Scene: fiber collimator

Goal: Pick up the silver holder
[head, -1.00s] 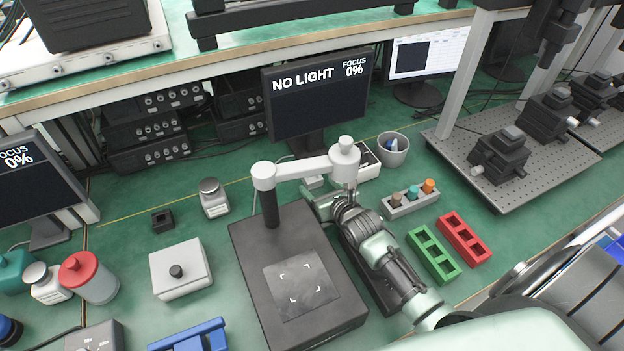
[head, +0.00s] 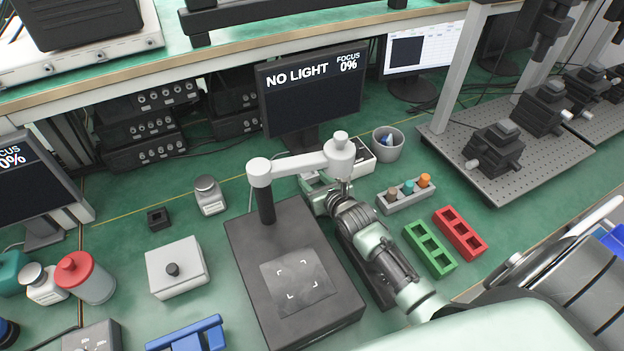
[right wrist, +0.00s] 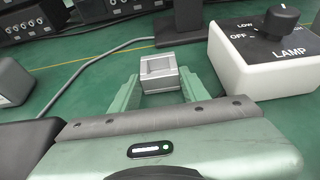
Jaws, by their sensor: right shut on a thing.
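The silver holder (right wrist: 160,78) is a small square metal block with a recessed top. In the right wrist view it sits between the green fingers of my right gripper (right wrist: 162,88), which is shut on it. I cannot tell whether it is lifted off the green table. In the head view my right gripper (head: 314,184) is behind the black platform, partly hidden under the white lamp arm (head: 300,165), so the holder is hard to make out there. My left gripper is not in view.
The white lamp control box (right wrist: 268,55) stands close on the right in the wrist view. The black platform (head: 250,240) is left of my right arm. Green (head: 430,250) and red (head: 461,233) racks, a vial rack (head: 406,200) and a grey cup (head: 388,146) are to its right.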

